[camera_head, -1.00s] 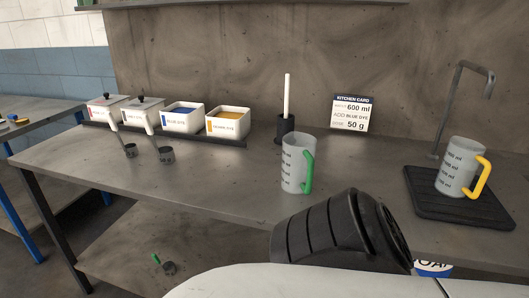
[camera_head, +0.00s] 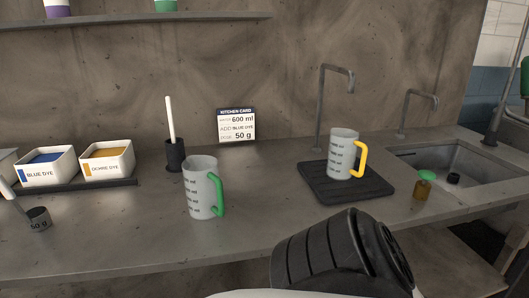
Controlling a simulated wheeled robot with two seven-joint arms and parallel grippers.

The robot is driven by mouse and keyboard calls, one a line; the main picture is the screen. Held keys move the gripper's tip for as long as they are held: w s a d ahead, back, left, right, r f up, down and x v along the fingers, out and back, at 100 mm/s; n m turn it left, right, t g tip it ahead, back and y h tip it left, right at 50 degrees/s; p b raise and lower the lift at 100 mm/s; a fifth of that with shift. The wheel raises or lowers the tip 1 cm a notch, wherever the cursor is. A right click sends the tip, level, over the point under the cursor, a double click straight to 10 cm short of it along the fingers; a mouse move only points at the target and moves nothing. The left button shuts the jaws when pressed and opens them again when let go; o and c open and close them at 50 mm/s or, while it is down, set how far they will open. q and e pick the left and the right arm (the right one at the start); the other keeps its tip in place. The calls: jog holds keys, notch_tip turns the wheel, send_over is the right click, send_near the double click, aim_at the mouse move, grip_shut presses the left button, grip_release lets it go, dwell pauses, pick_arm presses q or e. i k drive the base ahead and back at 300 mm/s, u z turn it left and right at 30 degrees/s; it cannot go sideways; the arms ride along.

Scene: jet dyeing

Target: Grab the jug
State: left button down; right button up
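Two jugs with printed measuring marks are on the counter. A translucent jug with a green handle (camera_head: 200,190) stands upright left of centre, its handle to the right. A whitish jug with a yellow handle (camera_head: 341,154) stands on the black mat (camera_head: 323,191) under a tap, its handle also to the right. A dark ribbed part of my own arm fills the bottom centre, in front of the counter and apart from both jugs in the picture. Neither gripper's fingers show in this view.
A kitchen card (camera_head: 236,125) reads 600 ml, blue dye, 50 g. A blue dye box (camera_head: 48,165), an ochre dye box (camera_head: 107,159) and a black holder with a white stick (camera_head: 175,154) stand left.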

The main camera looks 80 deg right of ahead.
aim_at(344, 143)
jog(key=z, duration=2.3)
